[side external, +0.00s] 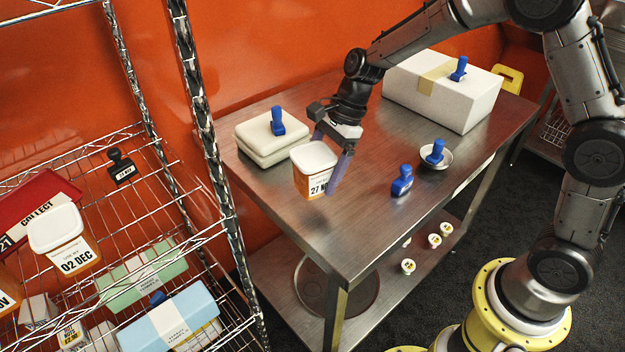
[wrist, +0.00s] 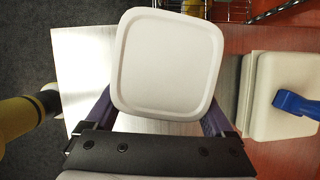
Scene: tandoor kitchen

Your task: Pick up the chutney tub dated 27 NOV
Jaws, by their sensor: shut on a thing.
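The chutney tub (side external: 313,180) has a white lid and an orange body with a white label; "27 N" is readable and the rest of the date is cut off from view. My gripper (side external: 326,166) is shut on this tub over the left part of the steel table (side external: 350,228). One finger shows at the tub's right side; the other is mostly hidden. In the wrist view the tub's square white lid (wrist: 168,62) lies between the fingers (wrist: 158,116). I cannot tell whether its base touches the table.
A cream box with a blue-handled stamp (side external: 268,140) stands just behind the tub. A blue stamp (side external: 401,182), a small bowl (side external: 437,157) and a large white box (side external: 440,95) are to the right. A wire rack at left holds a tub dated 02 DEC (side external: 62,238).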

